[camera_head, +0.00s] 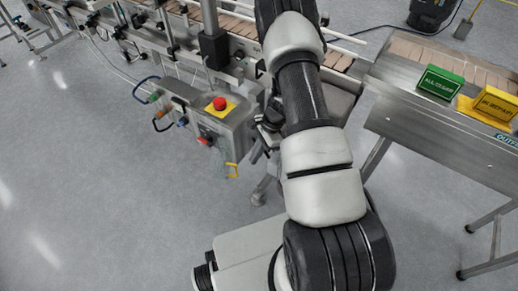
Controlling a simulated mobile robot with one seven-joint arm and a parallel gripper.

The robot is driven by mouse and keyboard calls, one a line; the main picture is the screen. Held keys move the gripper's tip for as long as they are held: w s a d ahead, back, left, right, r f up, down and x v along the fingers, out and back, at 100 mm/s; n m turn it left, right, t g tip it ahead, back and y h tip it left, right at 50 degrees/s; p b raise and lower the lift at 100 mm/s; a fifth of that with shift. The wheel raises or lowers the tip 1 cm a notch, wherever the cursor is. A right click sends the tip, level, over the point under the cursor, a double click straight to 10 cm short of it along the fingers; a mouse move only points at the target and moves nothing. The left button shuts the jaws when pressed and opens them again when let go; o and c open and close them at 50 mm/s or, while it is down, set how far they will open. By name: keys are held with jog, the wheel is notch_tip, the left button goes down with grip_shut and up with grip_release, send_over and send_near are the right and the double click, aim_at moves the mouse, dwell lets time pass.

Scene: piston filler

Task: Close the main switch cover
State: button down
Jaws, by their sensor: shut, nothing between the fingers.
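A grey metal control box (232,124) stands at the side of the conveyor. A red emergency button (219,103) on a yellow plate is on its top. A red switch (205,140) is on its front face. A small yellow-edged, partly see-through piece (233,171) sticks out below and right of the switch; it looks like the switch cover, swung out from the face, but it is too small to be sure. My gripper (257,153) is just right of the box, partly hidden behind my arm. It is shut and empty, apart from the cover.
Cable loops (146,88) and plugs are on the box's left side. The conveyor (235,30) runs behind it. The floor at left front is clear.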

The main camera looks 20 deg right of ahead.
aim_at(228, 160)
jog(key=shift+s+a+f, duration=0.1)
jog(key=shift+a+f, duration=0.2)
jog(key=shift+a, duration=0.5)
jog(key=shift+a+f, duration=0.3)
jog(key=shift+a, duration=0.45)
jog(key=shift+s+a+f, duration=0.1)
jog(key=shift+a+f, duration=0.2)
jog(key=shift+a, duration=0.5)
